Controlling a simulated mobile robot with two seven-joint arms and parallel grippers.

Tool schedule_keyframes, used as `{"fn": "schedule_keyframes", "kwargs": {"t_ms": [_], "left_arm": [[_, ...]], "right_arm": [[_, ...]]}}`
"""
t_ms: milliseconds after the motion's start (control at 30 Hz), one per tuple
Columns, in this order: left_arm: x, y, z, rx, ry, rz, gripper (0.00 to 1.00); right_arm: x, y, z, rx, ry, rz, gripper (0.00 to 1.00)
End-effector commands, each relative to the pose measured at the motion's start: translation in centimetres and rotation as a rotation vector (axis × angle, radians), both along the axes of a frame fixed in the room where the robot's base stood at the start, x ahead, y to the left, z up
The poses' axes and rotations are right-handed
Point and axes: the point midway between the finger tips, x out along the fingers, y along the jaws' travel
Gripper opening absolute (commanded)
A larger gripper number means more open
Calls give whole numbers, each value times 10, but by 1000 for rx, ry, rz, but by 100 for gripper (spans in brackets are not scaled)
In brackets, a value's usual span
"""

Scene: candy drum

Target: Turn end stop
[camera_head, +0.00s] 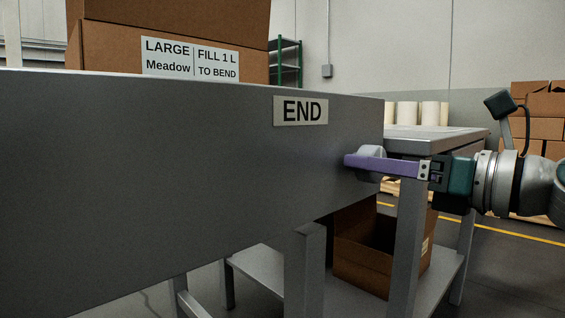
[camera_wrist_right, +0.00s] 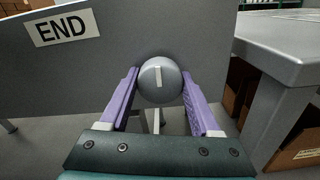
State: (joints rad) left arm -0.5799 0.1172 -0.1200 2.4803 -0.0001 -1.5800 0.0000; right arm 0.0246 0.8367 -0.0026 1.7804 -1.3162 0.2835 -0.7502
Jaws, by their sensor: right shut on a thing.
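The end stop is a round grey knob (camera_wrist_right: 160,82) with a pale pointer line on its face, set on the grey panel below and to the right of the END label (camera_head: 301,110). In the wrist view the pointer line stands about upright. My right gripper (camera_head: 362,163) has purple fingers and is shut on the knob, one finger on each side of it. In the head view the fingers partly cover the knob (camera_head: 372,152). The END label also shows at the upper left of the wrist view (camera_wrist_right: 62,27). My left gripper is in neither view.
A large carton (camera_head: 110,45) with a printed label stands behind the panel. A grey table (camera_head: 440,134) bearing white cylinders (camera_head: 420,113) is close on the right. An open cardboard box (camera_head: 365,262) sits on the low shelf beneath. More cartons (camera_head: 540,128) are stacked at far right.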

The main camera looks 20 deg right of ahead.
Motion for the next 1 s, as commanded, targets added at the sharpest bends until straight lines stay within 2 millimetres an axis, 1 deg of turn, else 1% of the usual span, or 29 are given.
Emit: {"fn": "schedule_keyframes", "kwargs": {"t_ms": [33,300,467,667,867,1000], "left_arm": [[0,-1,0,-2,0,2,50],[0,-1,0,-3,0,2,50],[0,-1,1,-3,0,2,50],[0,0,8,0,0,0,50],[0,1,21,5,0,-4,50],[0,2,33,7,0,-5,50]], "right_arm": [[0,0,0,0,0,0,38],[0,0,0,1,0,0,8],[0,0,0,7,3,0,8],[0,0,2,60,26,0,8],[0,0,3,182,76,-1,8],[0,0,4,297,123,-2,8]]}}
